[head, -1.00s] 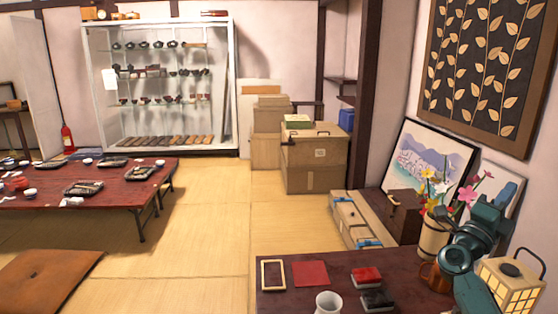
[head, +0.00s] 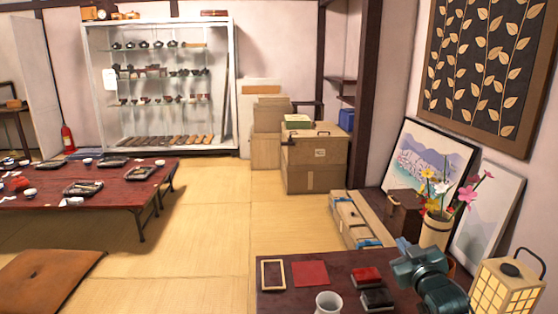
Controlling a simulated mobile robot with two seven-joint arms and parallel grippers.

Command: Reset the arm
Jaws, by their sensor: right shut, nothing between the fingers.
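My right arm shows as a teal, dark-jointed shape at the lower right of the head view, low over the dark red table (head: 285,306). My right gripper (head: 412,270) is at its left end, just right of the red and black boxes. It is shut and empty; its fingertips are hard to make out. My left gripper is not in view.
The table holds a framed card (head: 272,274), a red square (head: 310,273), a red box (head: 367,276), a black box (head: 377,299), a white cup (head: 328,303) and a lantern (head: 507,288). A flower vase (head: 435,232) stands behind my arm. Tatami floor is clear at centre.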

